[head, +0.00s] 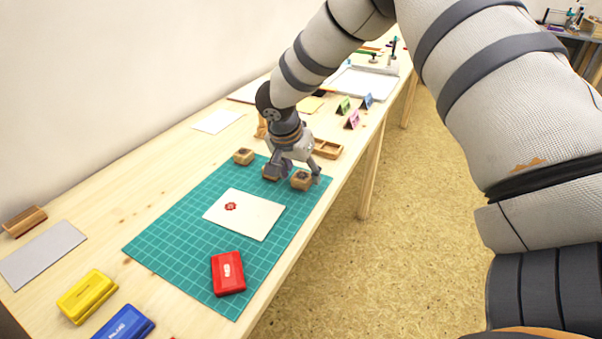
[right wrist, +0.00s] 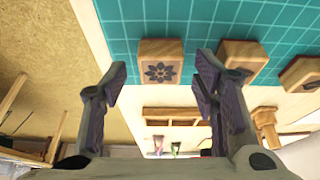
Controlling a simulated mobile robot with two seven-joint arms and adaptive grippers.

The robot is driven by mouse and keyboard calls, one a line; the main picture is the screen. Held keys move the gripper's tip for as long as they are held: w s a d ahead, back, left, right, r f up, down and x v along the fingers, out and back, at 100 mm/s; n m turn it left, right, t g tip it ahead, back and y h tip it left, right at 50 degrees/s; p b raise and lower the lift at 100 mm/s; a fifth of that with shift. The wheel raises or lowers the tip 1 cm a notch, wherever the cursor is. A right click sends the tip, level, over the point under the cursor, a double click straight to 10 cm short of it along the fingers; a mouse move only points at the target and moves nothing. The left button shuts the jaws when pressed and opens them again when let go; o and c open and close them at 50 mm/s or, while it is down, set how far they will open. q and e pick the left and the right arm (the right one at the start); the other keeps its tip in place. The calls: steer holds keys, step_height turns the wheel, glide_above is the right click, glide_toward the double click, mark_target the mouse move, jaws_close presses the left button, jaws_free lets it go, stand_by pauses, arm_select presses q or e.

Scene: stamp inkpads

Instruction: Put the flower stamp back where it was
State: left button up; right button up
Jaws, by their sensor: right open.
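The flower stamp (head: 301,180) is a wooden block standing on the right edge of the green cutting mat (head: 180,235). In the right wrist view, its top shows a dark flower (right wrist: 160,71). My right gripper (head: 296,171) is open over it, with its fingertips (right wrist: 161,72) to either side of the block; whether they touch it I cannot tell. Two more wooden stamps stand in the row: a middle one (head: 269,173), partly hidden by my gripper, and one farther left (head: 244,156). A cream card (head: 250,218) with a red print lies on the mat. My left gripper is out of view.
A red inkpad (head: 228,273) sits on the mat's near end; yellow (head: 87,296) and blue (head: 124,324) inkpads are on the table. A wooden compartment tray (head: 328,149) stands just behind my right gripper. The table edge drops off at right.

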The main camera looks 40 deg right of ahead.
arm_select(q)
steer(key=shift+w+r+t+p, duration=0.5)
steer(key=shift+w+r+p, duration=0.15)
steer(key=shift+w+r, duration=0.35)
arm_select(e)
steer(key=v, duration=1.1)
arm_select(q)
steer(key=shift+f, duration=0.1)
